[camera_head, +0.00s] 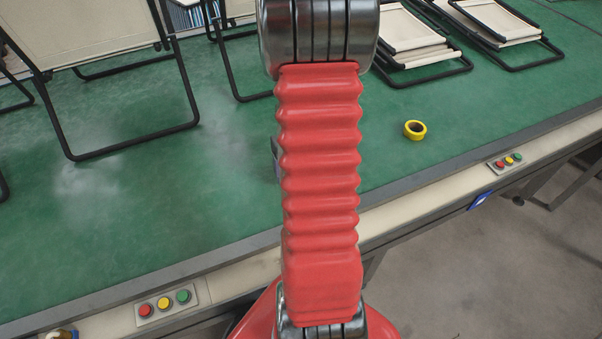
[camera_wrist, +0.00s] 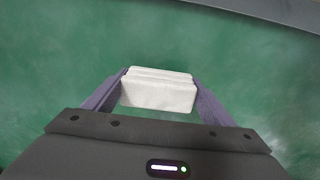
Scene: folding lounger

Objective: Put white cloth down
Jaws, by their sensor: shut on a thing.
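The white cloth (camera_wrist: 158,93) is a folded, layered block in the wrist view. My gripper (camera_wrist: 159,91) is shut on it, with one purple-grey finger at each side. Green table surface shows around and beyond the cloth; I cannot tell whether the cloth touches it.
The green table (camera_head: 240,205) is bare in front of the standing folding lounger (camera_head: 85,30) at the left. Folded loungers (camera_head: 415,30) lie at the back right. A yellow tape roll (camera_head: 414,130) sits right of my arm. Button panels (camera_head: 165,304) line the front edge.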

